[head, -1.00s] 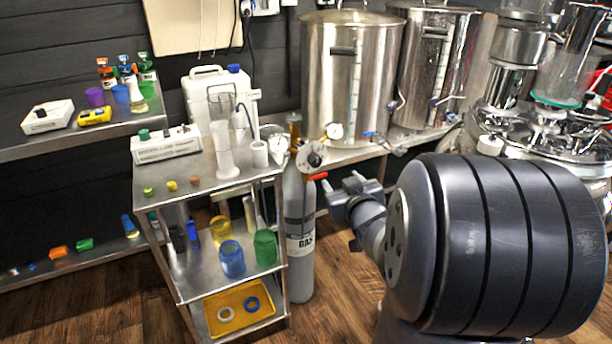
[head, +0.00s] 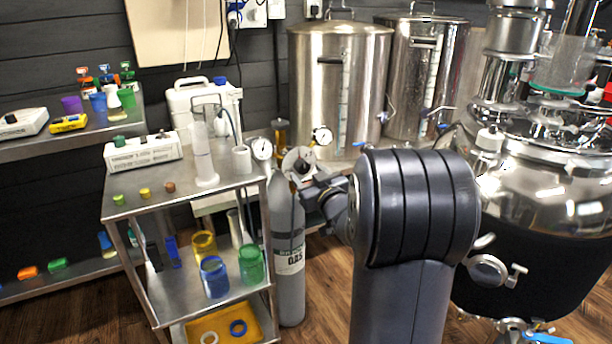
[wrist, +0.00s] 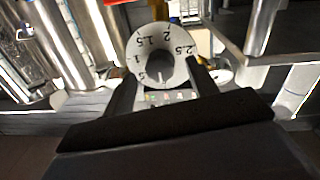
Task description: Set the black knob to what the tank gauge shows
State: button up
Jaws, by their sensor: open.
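The round dial plate (head: 292,157) sits on top of the grey gas cylinder (head: 290,225), with the black knob (head: 303,168) at its centre. In the wrist view the plate (wrist: 147,42) shows marks including 1, 1.5, 2 and 2.5, around the dark knob (wrist: 160,72); its pointer setting is unclear. One white gauge (head: 262,148) is left of the plate and another (head: 322,136) is up and right; neither needle is readable, and I cannot tell which is the tank gauge. My gripper (wrist: 161,84) is open, its fingers either side of the lower dial area. Knob contact is unclear.
A steel cart (head: 185,195) with a tall cylinder and jars stands close left of the gas cylinder. Steel kettles (head: 335,85) stand behind on a bench. A large shiny vessel (head: 540,190) is at the right. Wooden floor shows in front.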

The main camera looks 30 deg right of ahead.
jog(key=shift+w, duration=1)
jog(key=shift+c, duration=0.5)
jog(key=c, duration=0.9)
jog(key=shift+o, duration=0.2)
